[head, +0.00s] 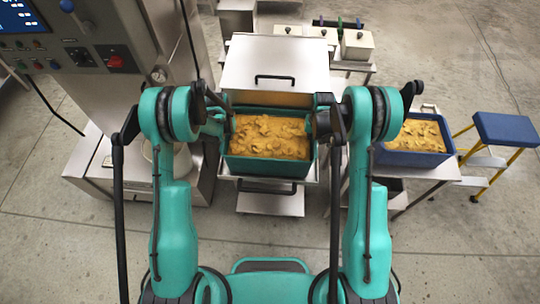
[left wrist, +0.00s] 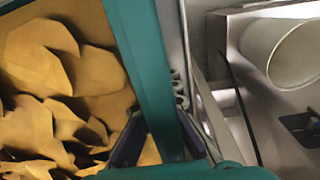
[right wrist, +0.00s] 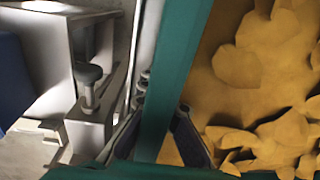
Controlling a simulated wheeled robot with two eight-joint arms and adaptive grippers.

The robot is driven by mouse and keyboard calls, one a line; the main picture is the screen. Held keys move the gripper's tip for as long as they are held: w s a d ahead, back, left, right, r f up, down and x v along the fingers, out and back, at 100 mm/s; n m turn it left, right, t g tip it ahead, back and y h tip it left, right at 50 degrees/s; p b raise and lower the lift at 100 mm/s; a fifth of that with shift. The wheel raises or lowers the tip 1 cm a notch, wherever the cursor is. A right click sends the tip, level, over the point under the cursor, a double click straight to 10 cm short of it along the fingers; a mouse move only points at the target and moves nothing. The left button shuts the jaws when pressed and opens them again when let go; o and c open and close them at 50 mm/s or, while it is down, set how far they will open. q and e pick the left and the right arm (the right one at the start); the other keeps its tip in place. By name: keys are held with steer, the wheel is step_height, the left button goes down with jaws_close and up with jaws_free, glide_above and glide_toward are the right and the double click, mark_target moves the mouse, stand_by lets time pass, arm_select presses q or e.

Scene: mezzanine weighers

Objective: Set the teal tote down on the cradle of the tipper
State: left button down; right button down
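The teal tote (head: 268,168) is full of yellow-orange chips and looks level in the head view. It is over the steel cradle (head: 312,174) at the front of the tipper (head: 275,58); whether it touches the cradle is hidden from above. My left gripper (left wrist: 163,118) is shut on one side wall of the tote, a finger on each side. My right gripper (right wrist: 158,118) is shut on the opposite side wall in the same way. In the head view my arms hide most of both grippers.
A blue tote (head: 415,157) of similar chips stands on a steel table at the right, beside a blue step stool (head: 505,129). A control cabinet (head: 95,50) stands at the left. Pale boxes (head: 357,45) stand on a table behind. The floor at far left is clear.

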arm_select(q)
steer(key=shift+f, duration=0.4)
arm_select(e)
steer(key=shift+f, duration=0.45)
arm_select(q)
steer(key=c, duration=1.7)
jaws_free()
arm_select(e)
steer(key=c, duration=1.7)
jaws_free()
steer(key=shift+r, duration=0.1)
arm_select(q)
steer(key=r, duration=1.1)
steer(key=shift+a+r, duration=0.25)
steer(key=shift+r, duration=0.25)
arm_select(e)
steer(key=shift+r, duration=0.1)
steer(key=r, duration=1.1)
steer(key=shift+d+r, duration=0.25)
steer(key=shift+r, duration=0.1)
arm_select(q)
steer(key=shift+s+r+b, duration=0.1)
steer(key=shift+b, duration=0.45)
arm_select(e)
steer(key=shift+s, duration=0.15)
